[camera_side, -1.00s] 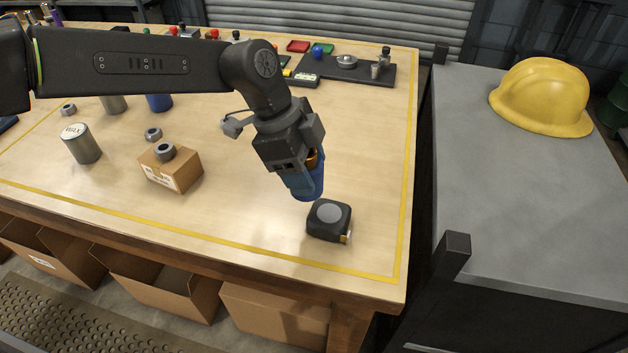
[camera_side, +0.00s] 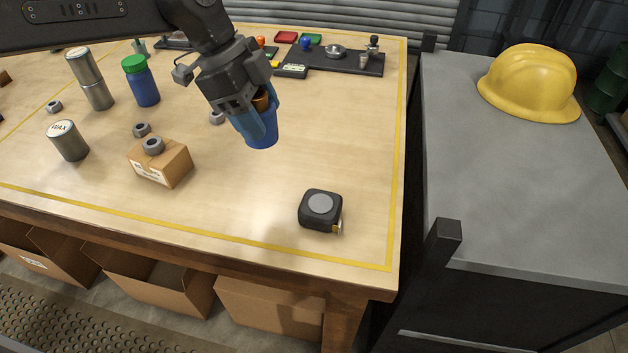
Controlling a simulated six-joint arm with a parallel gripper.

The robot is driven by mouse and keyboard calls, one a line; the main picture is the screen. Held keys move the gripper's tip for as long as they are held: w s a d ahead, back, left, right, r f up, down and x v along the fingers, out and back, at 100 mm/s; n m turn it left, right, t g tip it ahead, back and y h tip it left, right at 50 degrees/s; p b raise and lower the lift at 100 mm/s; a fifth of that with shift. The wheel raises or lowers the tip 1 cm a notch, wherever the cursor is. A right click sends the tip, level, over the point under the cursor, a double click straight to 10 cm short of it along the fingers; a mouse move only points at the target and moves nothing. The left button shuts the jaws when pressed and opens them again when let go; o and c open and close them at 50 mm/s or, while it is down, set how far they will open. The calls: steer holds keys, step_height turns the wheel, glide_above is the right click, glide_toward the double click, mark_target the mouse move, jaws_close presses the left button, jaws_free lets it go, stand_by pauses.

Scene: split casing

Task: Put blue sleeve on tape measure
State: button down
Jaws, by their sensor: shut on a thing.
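My gripper (camera_side: 257,118) is shut on the blue sleeve (camera_side: 262,134) and holds it tilted above the table. The gripper's fingers hide part of the sleeve, and an orange-brown part (camera_side: 261,100) shows at its upper end. The black tape measure (camera_side: 320,211) with a grey disc on top lies on the table at the lower right of the sleeve. The sleeve and the tape measure are clearly apart.
A cardboard box (camera_side: 162,166) with a nut on it stands at the left. Cans (camera_side: 68,142) and a blue bottle with a green cap (camera_side: 142,84) stand farther left. A dark tray (camera_side: 345,62) lies at the back. The table (camera_side: 235,195) between box and tape measure is clear.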

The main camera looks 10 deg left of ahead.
steer(key=s+d+f, duration=0.1)
steer(key=d+f, duration=0.1)
steer(key=d, duration=0.1)
steer(key=d+f, duration=0.2)
steer(key=d, duration=0.2)
steer(key=s+d+f, duration=0.1)
steer(key=d+f, duration=0.1)
steer(key=d, duration=0.1)
steer(key=shift+s+d+f, duration=0.15)
steer(key=shift+s+d, duration=0.1)
steer(key=shift+s, duration=0.1)
steer(key=shift+f, duration=1.9)
steer(key=shift+f, duration=0.2)
steer(key=shift+c, duration=1.7)
jaws_free()
steer(key=shift+f, duration=0.1)
steer(key=v, duration=1.2)
steer(key=shift+a, duration=0.15)
